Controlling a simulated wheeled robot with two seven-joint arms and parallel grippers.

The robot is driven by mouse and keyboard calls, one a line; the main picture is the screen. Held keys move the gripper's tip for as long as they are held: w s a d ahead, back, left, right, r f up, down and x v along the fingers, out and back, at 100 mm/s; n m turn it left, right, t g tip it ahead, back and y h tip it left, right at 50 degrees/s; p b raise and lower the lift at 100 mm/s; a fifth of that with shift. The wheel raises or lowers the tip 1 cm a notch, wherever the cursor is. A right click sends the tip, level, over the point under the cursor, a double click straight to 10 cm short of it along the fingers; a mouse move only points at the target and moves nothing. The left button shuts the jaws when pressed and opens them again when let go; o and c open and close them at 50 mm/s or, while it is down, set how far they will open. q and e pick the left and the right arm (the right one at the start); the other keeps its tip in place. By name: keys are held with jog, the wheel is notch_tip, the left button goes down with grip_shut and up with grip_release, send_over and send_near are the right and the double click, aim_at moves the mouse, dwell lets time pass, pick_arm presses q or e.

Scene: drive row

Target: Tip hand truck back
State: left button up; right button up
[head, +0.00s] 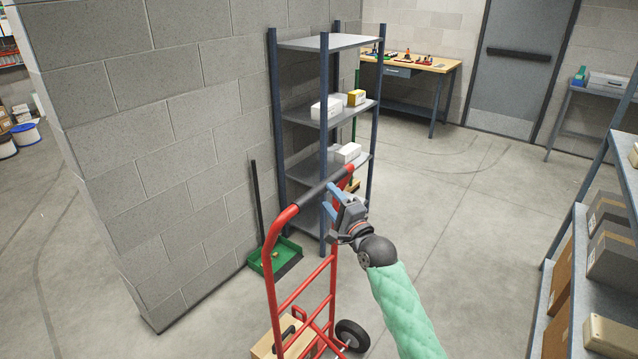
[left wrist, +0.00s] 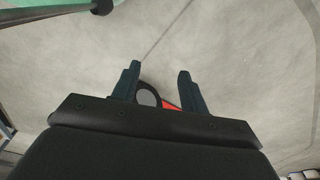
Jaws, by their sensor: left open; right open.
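The red hand truck (head: 283,218) stands at the bottom middle of the head view, seeming upright, with a black grip (head: 312,193) across its top bar. A black wheel (head: 352,336) shows at its foot. My right gripper (head: 335,193) is open at the right part of the top bar, by the grip; I cannot tell whether it touches it. My left gripper shows only in the left wrist view (left wrist: 158,72), open, with bare floor between its fingertips. A dark ring with a grey middle (left wrist: 148,97) and a red piece show beyond its finger bases.
A tan box (head: 262,350) sits low at the truck. A green dustpan (head: 272,258) lies by the block wall (head: 150,130). A shelf rack (head: 325,140) stands close behind the truck. Another shelf unit (head: 575,285) stands at right. The floor between is clear.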

aim_at(325, 192)
jog(key=p+x, duration=0.1)
jog(key=x, duration=0.3)
jog(key=shift+w+a+r+p, duration=0.15)
jog(key=shift+w+p, duration=0.1)
jog(key=shift+p, duration=0.15)
pick_arm(q)
notch_tip(325, 192, down, 5)
jog(key=s+a, duration=0.2)
jog(key=shift+s+p, duration=0.25)
jog(key=shift+p, duration=0.1)
pick_arm(e)
jog(key=shift+f+x, duration=0.2)
jog(key=shift+x, duration=0.85)
pick_arm(q)
jog(key=shift+a, duration=0.15)
jog(key=shift+w, duration=0.1)
pick_arm(e)
grip_shut()
